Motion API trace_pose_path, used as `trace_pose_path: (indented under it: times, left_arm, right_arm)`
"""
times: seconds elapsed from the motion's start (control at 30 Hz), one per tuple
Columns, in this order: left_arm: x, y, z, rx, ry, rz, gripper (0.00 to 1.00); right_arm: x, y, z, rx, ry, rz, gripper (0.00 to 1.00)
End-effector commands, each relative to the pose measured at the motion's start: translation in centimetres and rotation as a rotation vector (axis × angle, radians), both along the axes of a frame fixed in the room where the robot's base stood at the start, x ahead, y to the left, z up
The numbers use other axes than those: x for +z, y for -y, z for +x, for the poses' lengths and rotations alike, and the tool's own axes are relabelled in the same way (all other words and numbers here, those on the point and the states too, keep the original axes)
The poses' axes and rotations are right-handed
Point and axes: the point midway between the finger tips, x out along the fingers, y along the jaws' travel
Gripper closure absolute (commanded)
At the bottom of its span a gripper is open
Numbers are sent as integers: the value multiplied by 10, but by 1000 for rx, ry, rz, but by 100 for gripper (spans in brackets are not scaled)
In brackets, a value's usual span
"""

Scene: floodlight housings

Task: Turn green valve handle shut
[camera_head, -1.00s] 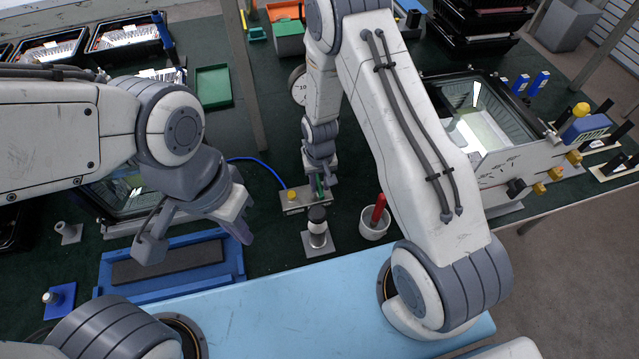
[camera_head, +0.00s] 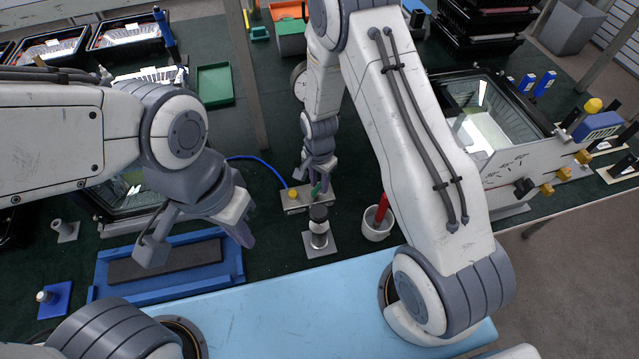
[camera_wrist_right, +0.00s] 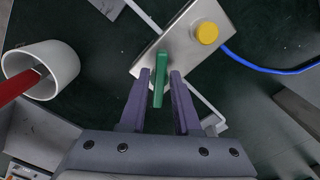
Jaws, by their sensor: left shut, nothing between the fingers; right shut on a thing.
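The green valve handle (camera_wrist_right: 159,79) sits on a metal plate with a yellow knob (camera_wrist_right: 206,33). In the right wrist view it stands between the two purple fingers of my right gripper (camera_wrist_right: 161,95), which is shut on it. In the head view the handle (camera_head: 316,189) is partly hidden by my right gripper (camera_head: 319,180). My left gripper (camera_head: 205,245) hangs over the left side of the bench, near a blue tray, and holds nothing.
A white cup (camera_head: 377,228) with a red handle in it stands right of the valve. A dark cylinder on a metal base (camera_head: 319,243) stands just in front. A blue cable (camera_head: 262,162) runs to the plate. The blue tray (camera_head: 170,292) is at left.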

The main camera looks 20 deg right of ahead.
Motion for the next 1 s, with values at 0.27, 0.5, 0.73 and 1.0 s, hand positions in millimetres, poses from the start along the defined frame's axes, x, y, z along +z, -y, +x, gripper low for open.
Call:
trace_pose_path:
  times: [0.27, 0.5, 0.73, 1.0]
  left_arm:
    - [-6, 0, 0, 0, 0, 0, 100]
    - [-9, 0, 0, 0, 0, 0, 100]
    - [-11, 0, 0, -1, 0, 0, 100]
    - [-12, 0, 0, 0, 0, 0, 100]
  right_arm:
    - [0, -1, 3, -261, 4, 1, 100]
    - [1, -2, 5, -460, 4, 1, 100]
    - [1, -2, 6, -595, 4, 1, 100]
    - [1, -2, 7, -673, 4, 1, 100]
